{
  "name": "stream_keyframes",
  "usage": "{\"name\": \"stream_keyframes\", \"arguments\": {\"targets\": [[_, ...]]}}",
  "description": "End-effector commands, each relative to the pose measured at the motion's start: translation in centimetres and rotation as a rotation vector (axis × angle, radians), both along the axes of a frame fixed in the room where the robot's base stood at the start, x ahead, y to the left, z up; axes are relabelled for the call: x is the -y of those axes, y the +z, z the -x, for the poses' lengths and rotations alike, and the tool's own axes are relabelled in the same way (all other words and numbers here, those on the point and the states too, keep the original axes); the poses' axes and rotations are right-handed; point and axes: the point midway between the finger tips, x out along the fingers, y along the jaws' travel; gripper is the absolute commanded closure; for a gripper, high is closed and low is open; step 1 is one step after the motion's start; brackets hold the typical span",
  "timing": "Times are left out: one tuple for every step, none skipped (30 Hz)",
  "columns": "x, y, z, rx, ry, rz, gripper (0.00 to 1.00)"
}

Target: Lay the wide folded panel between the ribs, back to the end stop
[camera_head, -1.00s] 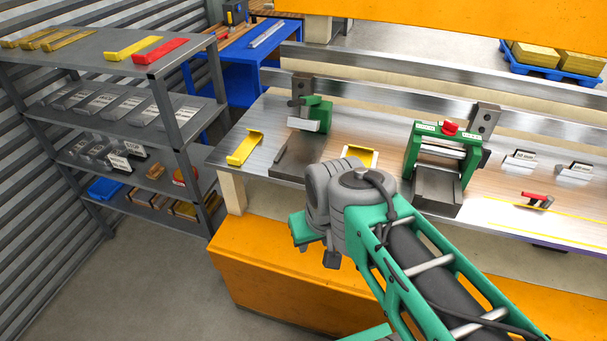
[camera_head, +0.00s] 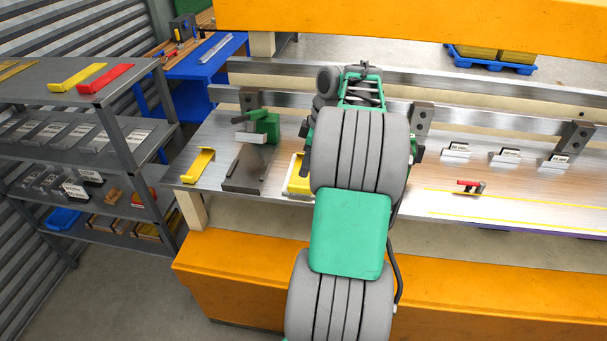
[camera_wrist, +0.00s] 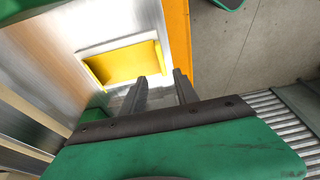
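A wide yellow folded panel (camera_head: 298,176) lies on a white tray at the bench, partly hidden behind my arm in the head view. In the wrist view the panel (camera_wrist: 126,64) shows whole, with a turned-up edge at each end. My gripper (camera_wrist: 160,76) is open and empty, its two fingers apart, just beside the panel's right end in that picture. In the head view my gripper is hidden by my arm. A dark grey plate fixture (camera_head: 247,172) with a raised strip stands left of the panel, with a green clamp (camera_head: 264,126) behind it. Ribs cannot be made out clearly.
Another yellow folded piece (camera_head: 197,165) lies at the bench's left end. A grey shelf (camera_head: 62,94) at left holds yellow and red (camera_head: 105,78) pieces. Small labelled holders (camera_head: 505,157) and a red-handled tool (camera_head: 469,187) are at right.

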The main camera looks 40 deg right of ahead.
Motion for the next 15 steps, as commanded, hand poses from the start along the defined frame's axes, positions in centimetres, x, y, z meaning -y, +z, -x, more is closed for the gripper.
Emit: {"name": "stream_keyframes", "arguments": {"targets": [[0.2, -0.6, 0.0, 0.0, 0.009, -0.001, 0.64], [0.1, -1.0, -0.1, 0.002, 0.011, -0.001, 0.64], [-0.1, -1.6, -0.2, 0.002, 0.013, -0.001, 0.64], [-0.2, -2.0, -0.3, 0.002, 0.011, -0.001, 0.64], [-0.2, -2.4, -0.3, 0.001, 0.011, -0.002, 0.64], [-0.3, -2.8, -0.3, 0.001, 0.009, 0.0, 0.64], [-0.3, -3.2, -0.3, 0.002, 0.008, -0.001, 0.64], [-0.4, -3.7, -0.3, 0.0, 0.009, -0.001, 0.64], [-0.6, -4.4, -0.2, 0.0, 0.008, -0.002, 0.64], [-0.7, -4.9, -0.2, 0.0, 0.008, -0.002, 0.64], [-0.8, -5.5, -0.2, 0.0, 0.008, -0.001, 0.64], [-0.9, -6.2, -0.4, 0.0, 0.009, -0.002, 0.64], [-1.0, -6.6, -0.5, 0.001, 0.007, -0.001, 0.64], [-1.0, -7.0, -0.6, 0.001, 0.007, 0.0, 0.64], [-1.0, -7.3, -0.6, 0.002, 0.008, 0.001, 0.64]]}}
